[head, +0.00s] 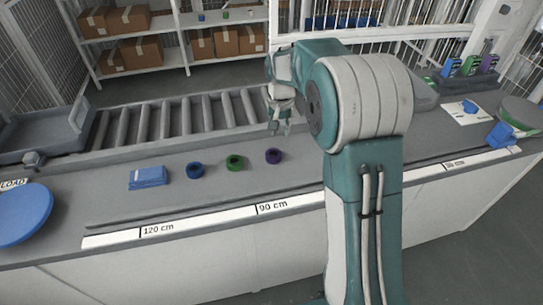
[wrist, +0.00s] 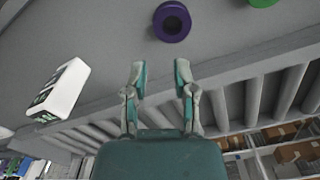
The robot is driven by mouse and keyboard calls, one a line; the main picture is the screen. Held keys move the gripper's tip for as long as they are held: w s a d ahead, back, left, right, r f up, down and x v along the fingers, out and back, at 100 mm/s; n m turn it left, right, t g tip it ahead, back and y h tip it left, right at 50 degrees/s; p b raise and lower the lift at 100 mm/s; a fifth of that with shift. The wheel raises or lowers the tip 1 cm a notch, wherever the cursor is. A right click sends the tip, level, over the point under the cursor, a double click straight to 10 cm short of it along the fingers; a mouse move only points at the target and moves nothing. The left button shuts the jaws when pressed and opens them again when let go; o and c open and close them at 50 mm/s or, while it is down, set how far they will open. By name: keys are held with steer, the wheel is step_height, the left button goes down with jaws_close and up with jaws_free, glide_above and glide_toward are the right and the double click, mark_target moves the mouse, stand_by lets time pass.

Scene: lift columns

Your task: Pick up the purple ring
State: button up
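The purple ring (head: 273,156) lies flat on the grey counter, at the right end of a row of three rings in the head view. In the wrist view the purple ring (wrist: 172,21) is at the top centre, beyond my fingertips and apart from them. My gripper (wrist: 159,75) is open and empty, its two fingers spread. In the head view my gripper (head: 280,127) hangs above the counter's far side, near the ring and behind it. A green ring (head: 235,162) lies left of the purple ring, and a blue ring (head: 194,170) lies further left.
A blue flat block (head: 148,177) lies left of the rings. A roller conveyor (head: 170,119) runs behind them. A white box (wrist: 62,92) shows at left in the wrist view. A blue disc (head: 20,214) is at far left. The counter around the rings is clear.

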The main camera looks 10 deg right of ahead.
glide_above(279, 154)
steer(key=d, duration=0.1)
step_height(279, 154, down, 4)
steer(key=shift+f, duration=0.1)
steer(key=f, duration=0.2)
steer(key=a+f, duration=0.1)
steer(key=f, duration=0.2)
steer(key=shift+a, duration=0.15)
steer(key=shift+d+f, duration=0.2)
steer(key=shift+f, duration=0.35)
steer(key=shift+d+r, duration=0.1)
jaws_close()
